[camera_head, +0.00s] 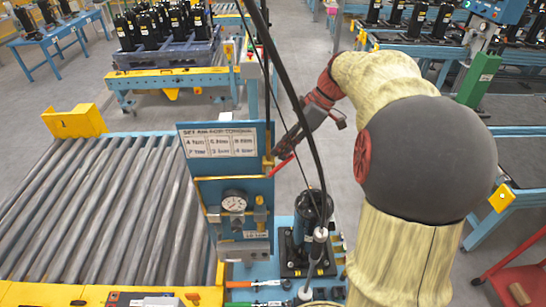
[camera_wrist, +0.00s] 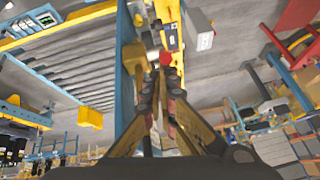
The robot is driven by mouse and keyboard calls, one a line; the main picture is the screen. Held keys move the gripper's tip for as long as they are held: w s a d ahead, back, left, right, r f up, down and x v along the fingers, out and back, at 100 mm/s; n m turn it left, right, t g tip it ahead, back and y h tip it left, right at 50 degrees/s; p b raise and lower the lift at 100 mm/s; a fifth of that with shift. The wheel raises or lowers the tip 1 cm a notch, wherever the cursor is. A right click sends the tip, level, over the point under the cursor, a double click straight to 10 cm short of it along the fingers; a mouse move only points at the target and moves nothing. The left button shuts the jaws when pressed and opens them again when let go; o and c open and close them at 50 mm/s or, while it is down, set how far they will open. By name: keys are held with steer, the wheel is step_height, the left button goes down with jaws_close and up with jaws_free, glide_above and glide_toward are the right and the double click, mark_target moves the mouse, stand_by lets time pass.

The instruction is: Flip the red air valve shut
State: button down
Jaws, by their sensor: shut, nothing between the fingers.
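The red air valve handle (camera_head: 283,163) is a thin red lever at the right edge of the blue panel (camera_head: 235,195). It slants up to the right, just below my fingertips. My gripper (camera_head: 277,150) comes in from the upper right, shut and empty, with its tips beside the panel edge. In the wrist view my gripper (camera_wrist: 157,75) has its fingers together, pointing at a brass valve fitting (camera_wrist: 152,50). A red patch shows just beyond the tips there; I cannot tell if it is the handle. Whether tips and handle touch is unclear.
Black hoses hang in front of my gripper. A black compressor (camera_head: 313,212) stands to the lower right. A roller conveyor (camera_head: 95,215) fills the left.

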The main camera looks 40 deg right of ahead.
mark_target(292, 155)
steer(key=d+f+t+y+b, duration=0.1)
steer(key=b, duration=0.1)
steer(key=s+d+f+y+b, duration=0.1)
steer(key=b, duration=0.1)
steer(key=shift+s+d+f+t+y+b, duration=0.2)
steer(key=shift+s+t+y+b, duration=0.1)
steer(key=shift+t+y, duration=0.1)
steer(key=shift+s+d+f+b, duration=0.3)
steer(key=shift+f+b, duration=0.2)
steer(key=shift+b, duration=0.4)
steer(key=shift+s+d+f+b, duration=0.15)
steer(key=shift+d+f+b, duration=0.2)
steer(key=shift+f+b, duration=0.35)
steer(key=shift+s+d+f+b, duration=0.25)
steer(key=shift+d+f+b, duration=0.1)
steer(key=shift+b, duration=0.7)
steer(key=shift+f, duration=0.2)
